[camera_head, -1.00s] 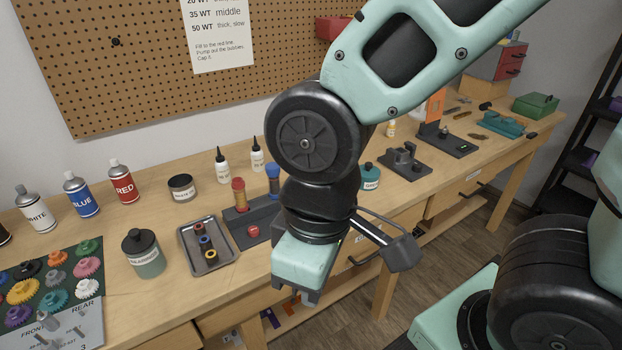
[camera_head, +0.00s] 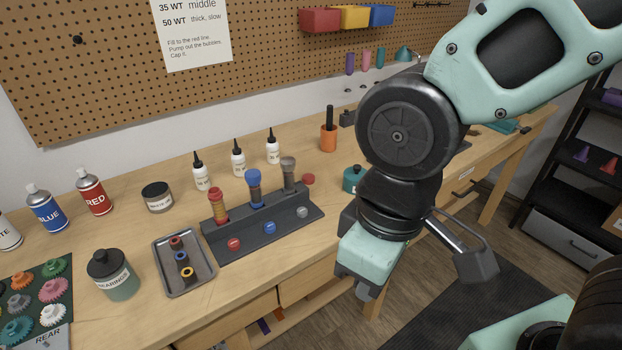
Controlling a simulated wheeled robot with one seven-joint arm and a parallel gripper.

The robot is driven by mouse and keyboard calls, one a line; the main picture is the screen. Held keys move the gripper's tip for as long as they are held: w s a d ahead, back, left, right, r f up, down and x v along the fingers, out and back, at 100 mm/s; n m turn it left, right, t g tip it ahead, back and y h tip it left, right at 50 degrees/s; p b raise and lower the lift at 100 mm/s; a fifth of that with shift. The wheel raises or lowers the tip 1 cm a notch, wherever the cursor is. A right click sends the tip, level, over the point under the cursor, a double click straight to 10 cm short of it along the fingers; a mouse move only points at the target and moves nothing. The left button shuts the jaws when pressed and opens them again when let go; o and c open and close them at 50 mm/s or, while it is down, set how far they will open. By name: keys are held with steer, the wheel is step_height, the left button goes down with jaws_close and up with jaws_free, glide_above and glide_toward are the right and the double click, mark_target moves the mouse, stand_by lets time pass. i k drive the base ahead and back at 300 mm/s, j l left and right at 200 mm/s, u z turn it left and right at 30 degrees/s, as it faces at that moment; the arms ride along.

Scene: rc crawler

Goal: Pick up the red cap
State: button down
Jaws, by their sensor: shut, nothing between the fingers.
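A dark stand (camera_head: 265,232) on the bench holds shock-like parts with red, blue and grey tops. A small round red cap (camera_head: 234,243) sits on the stand's front left, in a row with a blue cap (camera_head: 269,228) and a grey one (camera_head: 302,212). Another small red round piece (camera_head: 308,179) is at the stand's far right end; I cannot tell whether it rests on the bench or the stand. My gripper (camera_head: 364,291) points down to the right of the stand, apart from it and beyond the bench's front edge. It is shut and empty, its fingertips partly hidden.
A grey tray (camera_head: 207,279) with small rings lies left of the stand. Bare bench lies before the stand.

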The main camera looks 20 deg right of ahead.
mark_target(308, 179)
steer(key=i+u, duration=0.35)
steer(key=i+l+u, duration=0.15)
steer(key=u, duration=0.25)
steer(key=i+l+u, duration=0.2)
steer(key=u, duration=0.15)
